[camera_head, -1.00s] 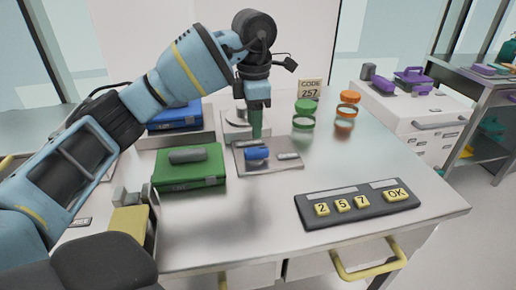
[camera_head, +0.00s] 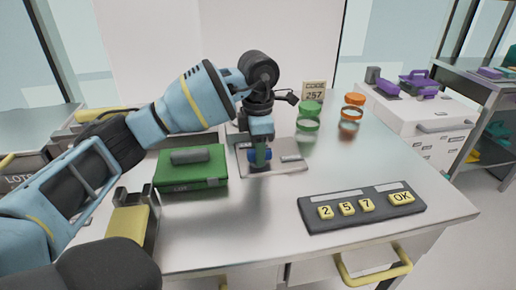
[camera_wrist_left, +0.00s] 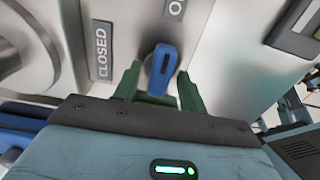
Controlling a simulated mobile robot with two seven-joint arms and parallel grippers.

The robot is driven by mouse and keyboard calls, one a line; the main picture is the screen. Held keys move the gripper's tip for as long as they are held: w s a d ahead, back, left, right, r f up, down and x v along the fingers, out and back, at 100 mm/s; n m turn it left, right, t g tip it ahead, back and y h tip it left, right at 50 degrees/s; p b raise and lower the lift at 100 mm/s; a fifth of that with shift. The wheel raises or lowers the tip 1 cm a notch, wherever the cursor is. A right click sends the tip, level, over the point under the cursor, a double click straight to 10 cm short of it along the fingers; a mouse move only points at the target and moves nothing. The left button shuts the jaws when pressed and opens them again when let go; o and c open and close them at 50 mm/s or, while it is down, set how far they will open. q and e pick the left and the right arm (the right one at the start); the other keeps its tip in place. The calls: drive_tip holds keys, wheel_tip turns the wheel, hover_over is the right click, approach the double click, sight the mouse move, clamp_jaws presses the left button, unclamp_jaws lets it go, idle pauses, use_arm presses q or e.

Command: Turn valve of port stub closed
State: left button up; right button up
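The port stub's valve has a blue handle (camera_wrist_left: 162,68) on a metal plate (camera_head: 288,163). My left gripper (camera_head: 260,166) is down at the plate. Its green fingertips (camera_wrist_left: 160,88) stand apart on either side of the handle, with a gap seen at the right finger. In the head view the gripper hides much of the handle. My right gripper is not in view.
A green case (camera_head: 192,168) lies left of the plate. A keypad (camera_head: 361,206) lies at the front right. Green (camera_head: 308,115) and orange (camera_head: 352,112) jars and a code card (camera_head: 314,92) stand behind. The tabletop between plate and keypad is clear.

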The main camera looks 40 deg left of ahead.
use_arm(q)
clamp_jaws()
drive_tip(key=shift+r+n+p, duration=0.2)
drive_tip(key=shift+n+p, duration=0.7)
drive_tip(key=shift+p, duration=0.25)
drive_tip(key=n+p, duration=0.3)
drive_tip(key=shift+r, duration=0.15)
drive_tip(key=shift+n+p, duration=1.05)
drive_tip(key=shift+n, duration=0.05)
drive_tip(key=n+p, duration=0.4)
drive_tip(key=n, duration=0.1)
drive_tip(key=shift+n, duration=0.3)
drive_tip(key=shift+w+n+p, duration=0.1)
drive_tip(key=shift+n+p, duration=0.8)
drive_tip(key=shift+n, duration=0.3)
drive_tip(key=shift+n+p, duration=0.75)
drive_tip(key=shift+n, duration=0.55)
drive_tip(key=shift+f, duration=0.2)
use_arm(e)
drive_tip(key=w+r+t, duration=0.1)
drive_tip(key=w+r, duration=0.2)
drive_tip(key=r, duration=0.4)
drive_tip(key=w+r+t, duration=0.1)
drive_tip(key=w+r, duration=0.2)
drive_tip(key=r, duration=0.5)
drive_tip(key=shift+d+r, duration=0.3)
use_arm(q)
drive_tip(key=shift+n, duration=0.3)
